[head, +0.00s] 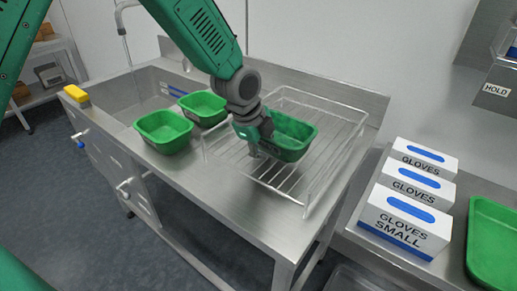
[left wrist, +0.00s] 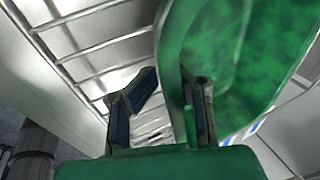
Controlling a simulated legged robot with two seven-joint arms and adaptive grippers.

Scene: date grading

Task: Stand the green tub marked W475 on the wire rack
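A green tub (head: 291,140) is at the wire rack (head: 330,150), over its left back part; it looks upright. I cannot tell whether its base rests on the wires, and no W475 mark is readable. My left gripper (head: 254,147) is at the tub's left side. In the left wrist view the fingers of the left gripper (left wrist: 172,105) are spread, with the wall of the green tub (left wrist: 172,60) between them and a gap beside one finger. Two more green tubs, one in front (head: 163,132) and one behind (head: 203,108), stand left of the rack. My right gripper does not show.
A sink (head: 140,85) and a yellow sponge (head: 77,94) are at the left. Glove boxes (head: 405,220) and a green tray (head: 492,205) are on the right counter. The steel counter (head: 215,170) is clear in front of the rack.

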